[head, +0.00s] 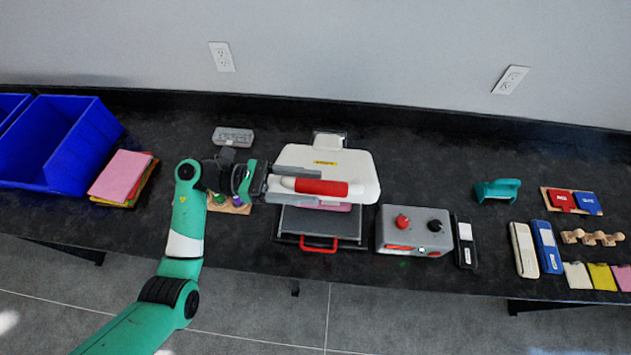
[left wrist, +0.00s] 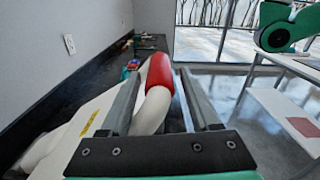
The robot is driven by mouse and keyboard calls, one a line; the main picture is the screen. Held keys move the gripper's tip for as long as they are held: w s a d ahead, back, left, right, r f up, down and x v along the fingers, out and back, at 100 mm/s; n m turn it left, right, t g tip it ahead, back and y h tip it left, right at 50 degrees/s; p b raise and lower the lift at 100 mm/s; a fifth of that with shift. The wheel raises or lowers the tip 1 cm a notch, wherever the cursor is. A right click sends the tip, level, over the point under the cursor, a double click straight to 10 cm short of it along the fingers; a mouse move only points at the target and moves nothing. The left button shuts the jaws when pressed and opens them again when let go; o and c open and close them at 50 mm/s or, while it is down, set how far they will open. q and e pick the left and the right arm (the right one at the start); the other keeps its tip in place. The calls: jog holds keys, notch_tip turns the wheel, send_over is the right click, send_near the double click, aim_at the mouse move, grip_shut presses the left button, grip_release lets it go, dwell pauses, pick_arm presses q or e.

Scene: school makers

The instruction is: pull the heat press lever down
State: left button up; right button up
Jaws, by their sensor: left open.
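The heat press (head: 352,165) stands mid-bench, with a white upper part raised over a dark lower plate (head: 318,224). Its lever (head: 325,187) is a white bar with a red grip, lying crosswise in front of the white part. My left gripper (head: 317,189) reaches in from the left with its fingers around the lever's left end. In the left wrist view, the lever's red grip (left wrist: 160,70) and white bar run between the two spread fingers (left wrist: 160,84), with gaps visible. Whether a finger touches it is unclear. My right gripper is not seen.
A grey control box (head: 415,230) with red and black knobs stands right of the press. A red front handle (head: 319,246) sticks out below the plate. Blue bins (head: 62,145) and coloured sheets (head: 122,176) lie left. Small colored items lie under my left wrist.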

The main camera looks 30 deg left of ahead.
pick_arm(q)
jog(key=shift+x, duration=1)
grip_shut()
dwell(0.7)
